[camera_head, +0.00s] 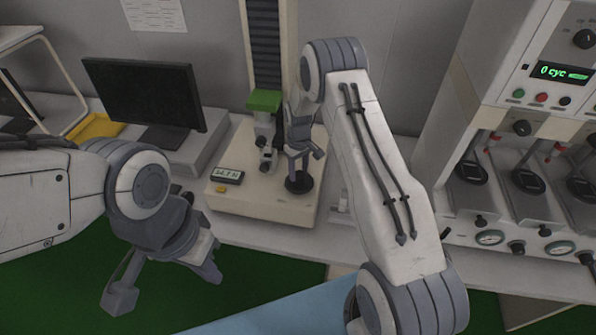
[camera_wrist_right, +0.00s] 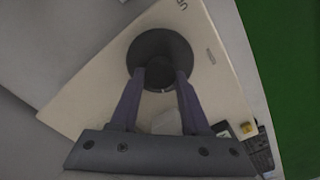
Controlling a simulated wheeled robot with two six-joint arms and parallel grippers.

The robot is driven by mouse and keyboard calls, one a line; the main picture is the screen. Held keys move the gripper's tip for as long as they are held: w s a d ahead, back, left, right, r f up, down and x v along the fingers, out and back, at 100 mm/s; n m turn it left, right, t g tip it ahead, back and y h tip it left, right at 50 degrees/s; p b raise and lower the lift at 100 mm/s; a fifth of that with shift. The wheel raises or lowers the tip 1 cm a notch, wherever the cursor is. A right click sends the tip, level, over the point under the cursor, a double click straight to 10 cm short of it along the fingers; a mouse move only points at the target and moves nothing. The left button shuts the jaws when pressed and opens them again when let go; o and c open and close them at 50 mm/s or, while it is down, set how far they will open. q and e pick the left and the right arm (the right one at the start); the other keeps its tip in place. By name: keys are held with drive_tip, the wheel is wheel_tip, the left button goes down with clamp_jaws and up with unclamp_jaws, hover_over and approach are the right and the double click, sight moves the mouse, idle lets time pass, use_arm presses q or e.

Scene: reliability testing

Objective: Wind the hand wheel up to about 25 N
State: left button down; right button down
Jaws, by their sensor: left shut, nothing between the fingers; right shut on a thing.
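The hand wheel (camera_head: 299,182) is a dark round disc on the front right of the cream tester base (camera_head: 262,207). In the right wrist view the wheel (camera_wrist_right: 160,45) lies just ahead of my right gripper (camera_wrist_right: 164,78), whose two fingers are shut on its middle. In the head view my right gripper (camera_head: 301,158) reaches down onto the wheel from above. The small force display (camera_head: 227,175) on the base shows a reading in N; its digits look like 16.7 but are blurred. My left gripper (camera_head: 165,285) is shut and empty, away from the tester at lower left.
A green block (camera_head: 264,100) sits on the tester's column, with a clamp (camera_head: 266,155) below. A monitor (camera_head: 145,97) stands left of the tester. A cabinet (camera_head: 546,68) reading "0 cyc" stands at right, above several gauges. The yellow button (camera_head: 221,190) is near the display.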

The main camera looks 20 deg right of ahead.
sight(298, 173)
drive_tip(key=shift+c, duration=1.9)
unclamp_jaws()
wheel_tip(298, 173, up, 11)
drive_tip(key=b, duration=0.3)
drive_tip(key=shift+f, duration=0.2)
drive_tip(key=s+a+r+n+b, duration=0.1)
drive_tip(key=s+a+r, duration=0.3)
drive_tip(key=s+a, duration=0.3)
drive_tip(key=s+a+r+n+b, duration=0.1)
drive_tip(key=s+a+r, duration=0.3)
drive_tip(key=s+a, duration=0.35)
drive_tip(key=s+a+r+n+y, duration=0.1)
drive_tip(key=s+a, duration=0.2)
drive_tip(key=s, duration=1.8)
drive_tip(key=shift+n+b, duration=0.4)
